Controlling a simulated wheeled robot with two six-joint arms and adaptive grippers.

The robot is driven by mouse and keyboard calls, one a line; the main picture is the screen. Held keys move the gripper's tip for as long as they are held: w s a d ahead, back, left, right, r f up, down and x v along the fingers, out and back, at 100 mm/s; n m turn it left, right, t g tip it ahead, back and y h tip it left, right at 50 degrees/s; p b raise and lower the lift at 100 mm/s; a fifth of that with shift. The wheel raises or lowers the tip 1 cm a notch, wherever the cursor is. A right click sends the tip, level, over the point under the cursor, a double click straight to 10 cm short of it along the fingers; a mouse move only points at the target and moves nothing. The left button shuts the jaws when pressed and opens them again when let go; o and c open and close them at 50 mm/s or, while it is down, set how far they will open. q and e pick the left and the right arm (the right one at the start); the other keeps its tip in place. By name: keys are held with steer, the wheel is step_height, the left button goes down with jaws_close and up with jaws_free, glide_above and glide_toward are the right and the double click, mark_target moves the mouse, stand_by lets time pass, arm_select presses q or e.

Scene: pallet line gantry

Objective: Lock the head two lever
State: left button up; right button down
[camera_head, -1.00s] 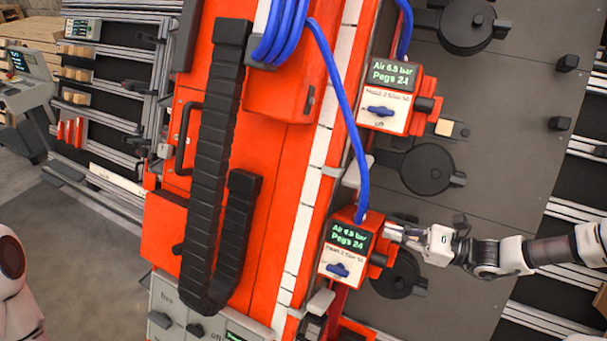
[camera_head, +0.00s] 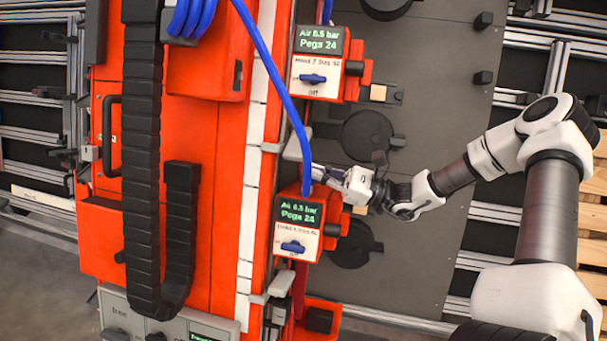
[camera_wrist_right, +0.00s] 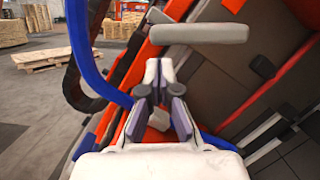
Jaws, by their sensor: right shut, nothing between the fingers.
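Two red tool heads with small screens stand on the red gantry beam: the upper head (camera_head: 317,65) and the lower head (camera_head: 298,225). The small print on their labels is hard to read; the upper one seems to say head 2. A pale grey lever (camera_head: 297,143) sits between them, below the upper head and partly behind a blue hose. My right gripper (camera_head: 316,170) is shut and empty just below this lever. In the right wrist view the lever (camera_wrist_right: 198,33) lies crosswise just beyond the shut fingertips (camera_wrist_right: 159,66), apparently apart from them. My left gripper is out of view.
The blue hose (camera_head: 277,88) runs down close to my right gripper and also passes the fingers in the wrist view (camera_wrist_right: 85,50). Another grey lever (camera_head: 282,283) sits below the lower head. A grey deck with black discs (camera_head: 368,134) lies to the right.

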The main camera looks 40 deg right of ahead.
mark_target(302, 156)
steer(key=shift+x, duration=1.55)
steer(key=shift+s, duration=0.1)
steer(key=shift+a+r, duration=0.1)
steer(key=shift+s+r+m, duration=0.1)
steer(key=shift+r+m, duration=0.1)
steer(key=shift+m, duration=0.4)
steer(key=shift+s+a+r+m+t+h, duration=0.15)
steer(key=shift+r+m+t+h, duration=0.3)
steer(key=shift+m, duration=0.35)
step_height(302, 156, up, 3)
steer(key=m+h+p, duration=0.1)
steer(key=m, duration=0.3)
steer(key=shift+s+a+f+t, duration=0.1)
steer(key=shift+a+t, duration=0.05)
steer(key=shift+t, duration=0.1)
steer(key=shift+r+m+p, duration=0.2)
steer(key=shift+m+p, duration=0.1)
steer(key=shift+m, duration=0.1)
steer(key=shift+r, duration=0.3)
